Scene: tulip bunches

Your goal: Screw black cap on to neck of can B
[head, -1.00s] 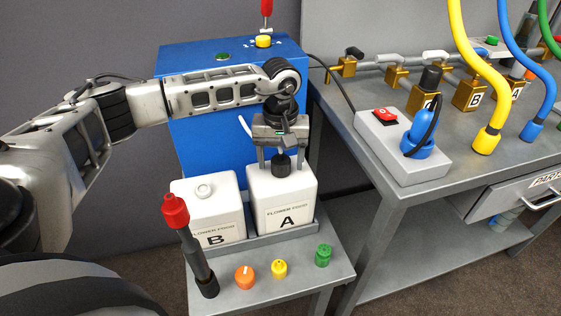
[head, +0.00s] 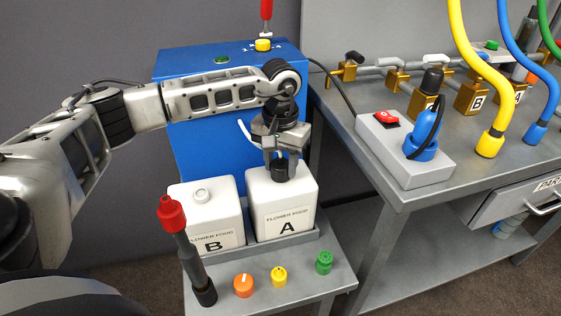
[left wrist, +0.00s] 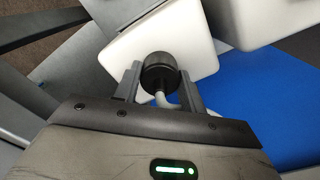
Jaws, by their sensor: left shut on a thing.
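My left gripper (head: 280,170) points down over white can A (head: 285,200) and is shut on the black cap (head: 279,171). In the left wrist view the black cap (left wrist: 160,72) sits between the two fingers, over a white can top. The cap is at the top of can A; the fingers partly hide it, and I cannot tell whether it still rests on the neck. White can B (head: 208,210) stands upright to the left of can A, with its pale round neck (head: 202,196) bare. My right gripper is not in view.
Both cans stand in a grey tray (head: 262,244) on a small metal table. A blue box (head: 205,125) stands behind; a workbench (head: 410,190) is at right.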

